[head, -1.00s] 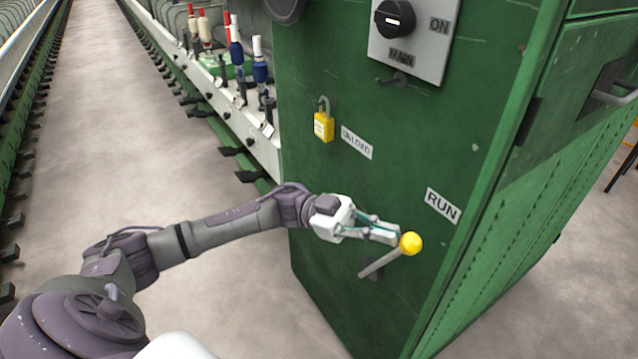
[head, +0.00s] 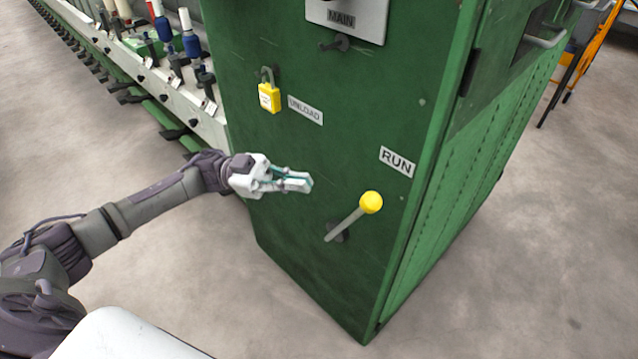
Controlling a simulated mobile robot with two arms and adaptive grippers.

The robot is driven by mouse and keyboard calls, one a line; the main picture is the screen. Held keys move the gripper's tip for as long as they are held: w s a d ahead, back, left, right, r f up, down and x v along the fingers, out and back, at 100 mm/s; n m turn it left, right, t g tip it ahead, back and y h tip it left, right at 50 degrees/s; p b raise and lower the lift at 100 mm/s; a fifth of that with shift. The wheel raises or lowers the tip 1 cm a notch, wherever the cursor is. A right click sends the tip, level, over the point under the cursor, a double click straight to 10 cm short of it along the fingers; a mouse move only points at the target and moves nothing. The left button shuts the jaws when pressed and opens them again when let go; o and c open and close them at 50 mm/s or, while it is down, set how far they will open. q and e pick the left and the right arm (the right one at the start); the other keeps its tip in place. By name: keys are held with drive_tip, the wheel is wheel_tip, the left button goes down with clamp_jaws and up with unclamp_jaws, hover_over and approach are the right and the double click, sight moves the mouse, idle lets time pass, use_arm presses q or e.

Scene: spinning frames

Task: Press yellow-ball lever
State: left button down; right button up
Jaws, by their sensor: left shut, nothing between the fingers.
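The yellow-ball lever (head: 371,202) is on the green cabinet's front face. Its grey rod slants from a dark slot at lower left up to the ball, which sits just below the RUN label (head: 397,162). My left gripper (head: 308,183) is shut and empty. In the picture it is to the left of the ball and a little higher, with a clear gap between them. Its fingers point right, toward the ball's side. My right gripper is not in view.
The green cabinet (head: 300,235) fills the middle. A yellow padlock (head: 269,97) hangs beside the UNLOAD label (head: 306,110). A dark knob or key (head: 340,43) is under the MAIN plate. Bobbins (head: 190,42) stand at upper left. Open floor (head: 540,250) lies at right.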

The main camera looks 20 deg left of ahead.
use_arm(q)
drive_tip(key=v, duration=0.4)
drive_tip(key=shift+a+f, duration=0.2)
drive_tip(key=shift+a, duration=0.15)
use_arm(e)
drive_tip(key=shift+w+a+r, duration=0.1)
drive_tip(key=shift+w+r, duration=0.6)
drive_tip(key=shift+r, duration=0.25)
